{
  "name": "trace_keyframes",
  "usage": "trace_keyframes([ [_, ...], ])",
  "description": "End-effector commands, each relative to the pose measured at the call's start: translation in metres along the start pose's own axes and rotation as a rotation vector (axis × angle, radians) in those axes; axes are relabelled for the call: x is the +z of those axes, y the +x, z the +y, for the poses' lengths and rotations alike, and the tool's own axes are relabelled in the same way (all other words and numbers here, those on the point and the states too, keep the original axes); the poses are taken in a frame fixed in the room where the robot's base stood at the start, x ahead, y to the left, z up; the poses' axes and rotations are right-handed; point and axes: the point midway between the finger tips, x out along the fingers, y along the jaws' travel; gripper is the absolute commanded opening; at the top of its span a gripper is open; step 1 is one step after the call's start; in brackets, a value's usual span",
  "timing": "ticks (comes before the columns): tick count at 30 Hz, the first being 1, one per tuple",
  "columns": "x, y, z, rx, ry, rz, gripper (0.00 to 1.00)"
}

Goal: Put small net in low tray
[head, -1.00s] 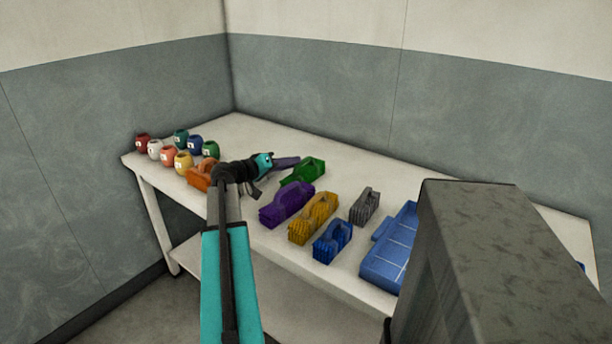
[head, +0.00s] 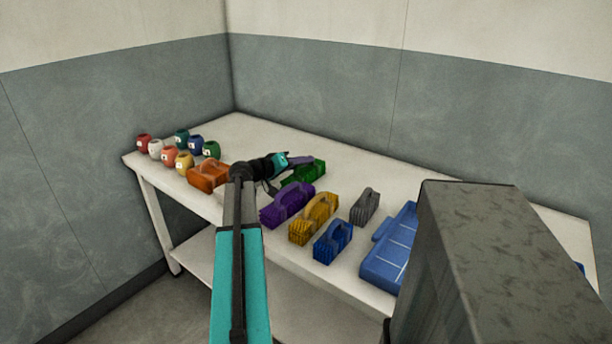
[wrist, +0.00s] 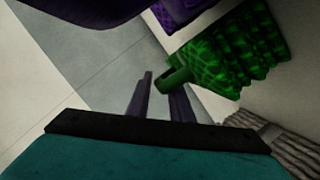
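Several box-shaped nets with handles lie on the table: orange (head: 208,174), purple (head: 287,204), yellow (head: 314,219), blue (head: 333,242), grey (head: 365,206) and green (head: 312,172). The blue and grey ones look smallest; I cannot tell which is called small. A low blue tray (head: 387,260) lies at the right, partly hidden by my body. The purple net (wrist: 178,12) is at the top.
Several small round pots, including a red one (head: 143,143) and a yellow one (head: 184,161), stand at the table's left end. The white table (head: 400,170) is clear along its back. Walls stand behind it. A lower shelf (head: 210,262) shows beneath.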

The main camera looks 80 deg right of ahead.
Motion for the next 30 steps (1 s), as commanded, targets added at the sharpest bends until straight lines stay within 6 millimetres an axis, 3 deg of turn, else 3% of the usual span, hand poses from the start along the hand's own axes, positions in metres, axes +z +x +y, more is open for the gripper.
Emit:
trace_keyframes([
  [4,-0.0001,0.0096,0.0002,0.000,0.000,-0.001,0.20],
  [20,0.0005,0.0103,0.0008,0.001,0.001,-0.001,0.20],
  [24,0.0005,0.0105,0.0009,0.001,0.001,-0.001,0.00],
  [30,0.0002,0.0106,0.0015,0.002,0.001,-0.001,0.00],
])
